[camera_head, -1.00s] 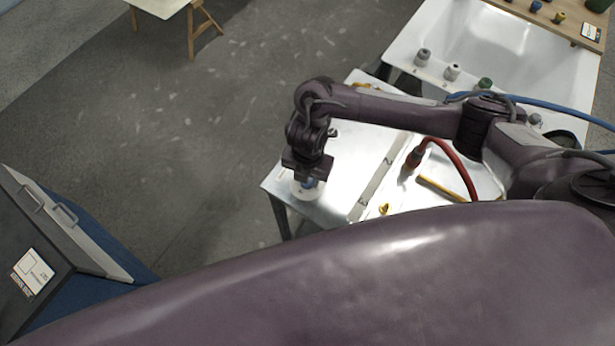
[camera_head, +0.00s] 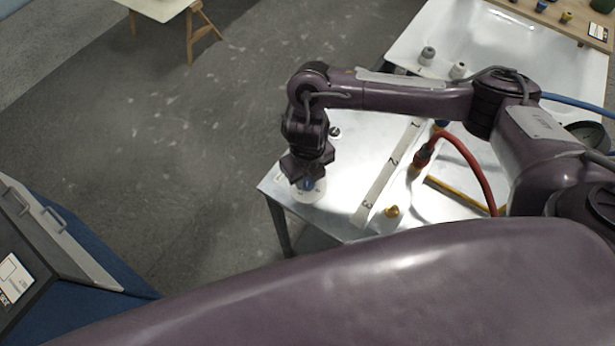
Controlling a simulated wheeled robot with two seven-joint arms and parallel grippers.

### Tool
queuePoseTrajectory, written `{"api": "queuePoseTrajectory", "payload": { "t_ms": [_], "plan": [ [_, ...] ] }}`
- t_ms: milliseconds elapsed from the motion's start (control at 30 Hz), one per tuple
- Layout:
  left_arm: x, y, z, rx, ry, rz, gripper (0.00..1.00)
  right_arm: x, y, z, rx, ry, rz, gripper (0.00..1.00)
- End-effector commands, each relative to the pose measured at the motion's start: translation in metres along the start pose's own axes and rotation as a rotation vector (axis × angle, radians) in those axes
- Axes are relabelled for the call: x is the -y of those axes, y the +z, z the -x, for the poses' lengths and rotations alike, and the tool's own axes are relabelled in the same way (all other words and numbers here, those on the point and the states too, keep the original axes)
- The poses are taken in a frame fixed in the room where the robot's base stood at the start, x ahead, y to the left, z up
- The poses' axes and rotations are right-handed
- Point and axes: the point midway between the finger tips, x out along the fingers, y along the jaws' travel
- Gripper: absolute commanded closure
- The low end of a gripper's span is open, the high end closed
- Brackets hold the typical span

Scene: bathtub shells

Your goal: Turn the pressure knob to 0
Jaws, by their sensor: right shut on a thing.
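The pressure knob (camera_head: 307,184) is a small blue knob on a round white dial plate (camera_head: 312,194). The plate lies at the left end of the metal table (camera_head: 290,205). My right gripper (camera_head: 306,178) points down from above and is shut on the knob, hiding most of it. The marks on the dial are too small to read. My left gripper is not in view.
A strip marked 1, 2, 3 (camera_head: 393,163) crosses the table. A red hose (camera_head: 468,152), a brass fitting (camera_head: 391,211) and a yellow bar (camera_head: 455,193) lie right of it. A white tub (camera_head: 480,35) stands behind. A grey cabinet (camera_head: 50,235) is at left.

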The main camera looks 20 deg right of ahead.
Motion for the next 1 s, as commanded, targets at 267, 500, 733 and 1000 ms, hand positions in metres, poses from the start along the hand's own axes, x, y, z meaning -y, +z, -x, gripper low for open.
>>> {"api": "queuePoseTrajectory", "payload": {
  "t_ms": [267, 500, 733, 1000],
  "plan": [
    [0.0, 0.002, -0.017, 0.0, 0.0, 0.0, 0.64, 0.0, 0.002, -0.001, 0.006, -0.002, 0.264, 0.91],
    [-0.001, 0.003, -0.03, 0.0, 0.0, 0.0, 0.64, 0.0, 0.002, -0.001, 0.007, -0.003, 0.492, 0.91],
    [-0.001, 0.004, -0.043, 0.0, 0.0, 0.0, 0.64, 0.0, 0.002, -0.001, 0.006, -0.003, 0.705, 0.91],
    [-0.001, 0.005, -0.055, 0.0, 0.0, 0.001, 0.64, 0.0, 0.002, -0.001, 0.005, -0.003, 0.914, 0.91]
  ]
}}
